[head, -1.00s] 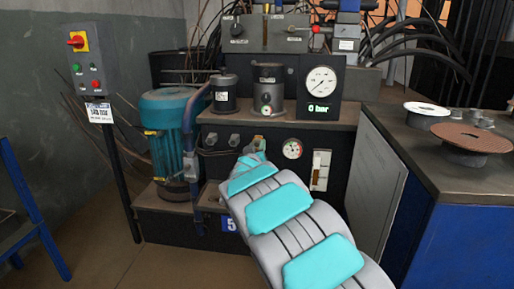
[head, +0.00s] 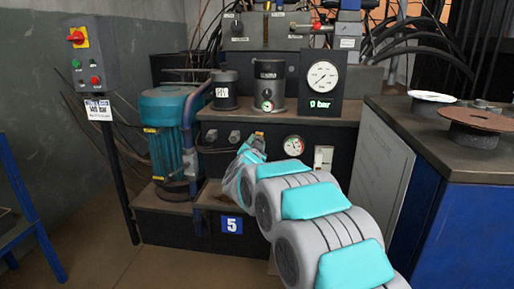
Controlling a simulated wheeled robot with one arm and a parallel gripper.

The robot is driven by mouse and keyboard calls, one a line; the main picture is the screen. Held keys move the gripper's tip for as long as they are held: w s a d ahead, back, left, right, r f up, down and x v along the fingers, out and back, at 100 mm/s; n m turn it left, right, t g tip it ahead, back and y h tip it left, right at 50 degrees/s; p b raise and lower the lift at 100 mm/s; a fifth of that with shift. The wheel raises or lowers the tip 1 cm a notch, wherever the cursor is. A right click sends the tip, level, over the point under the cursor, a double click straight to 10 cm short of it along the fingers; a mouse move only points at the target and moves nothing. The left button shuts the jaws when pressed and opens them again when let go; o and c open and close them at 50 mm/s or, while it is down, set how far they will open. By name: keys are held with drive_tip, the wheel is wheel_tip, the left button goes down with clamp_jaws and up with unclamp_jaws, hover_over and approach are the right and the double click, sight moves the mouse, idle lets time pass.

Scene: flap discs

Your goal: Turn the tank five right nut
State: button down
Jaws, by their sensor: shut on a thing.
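Tank five is the dark box marked with a blue "5" plate (head: 232,225), below the gauges. Two grey fittings (head: 211,135) (head: 234,137) stick out of its front in a row. My gripper (head: 257,139) is at the right end of that row, against the tank front. It is small in the picture and partly covered by my own wrist. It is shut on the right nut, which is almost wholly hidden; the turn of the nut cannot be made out.
A round gauge (head: 293,146) and a white level plate (head: 323,158) sit just right of my gripper. A teal motor (head: 168,135) stands at left. A blue-sided bench (head: 440,235) with discs (head: 478,121) stands at right.

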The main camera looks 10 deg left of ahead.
drive_tip(key=shift+f+m+b, duration=0.1)
drive_tip(key=shift+m+b, duration=0.7)
drive_tip(key=shift+m, duration=0.8)
drive_tip(key=shift+c, duration=2.3)
unclamp_jaws()
drive_tip(key=s, duration=0.8)
drive_tip(key=shift+a, duration=0.15)
drive_tip(key=shift+w, duration=0.1)
